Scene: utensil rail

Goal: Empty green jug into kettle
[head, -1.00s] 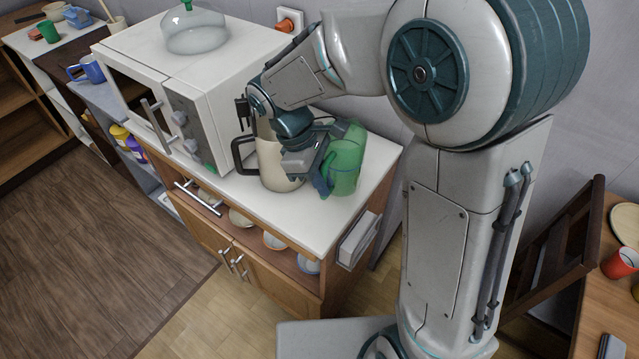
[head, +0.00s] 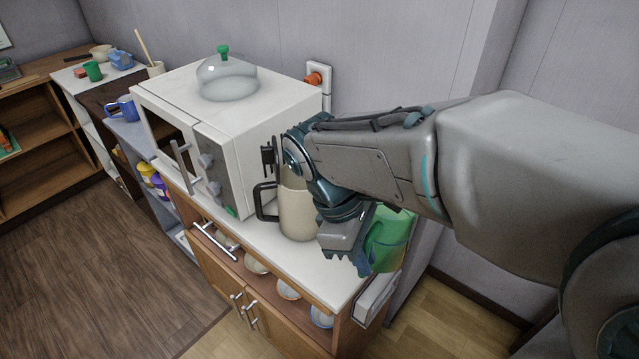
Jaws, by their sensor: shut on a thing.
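The green jug (head: 391,240) is at the right end of the white counter. My gripper (head: 362,262) is shut on its left side, and my wrist hides part of it. The jug looks about upright; I cannot tell whether its base touches the counter. The cream kettle (head: 297,212), with a dark handle on its left, stands on the counter just left of my gripper. My wrist and forearm cover its top, so its opening is hidden.
A white microwave (head: 220,130) with a glass dome lid (head: 227,80) on top stands left of the kettle. An orange plug (head: 313,79) is in the wall socket behind. Bowls (head: 288,289) sit on the shelf below the counter (head: 335,283). The counter's front edge is close to the jug.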

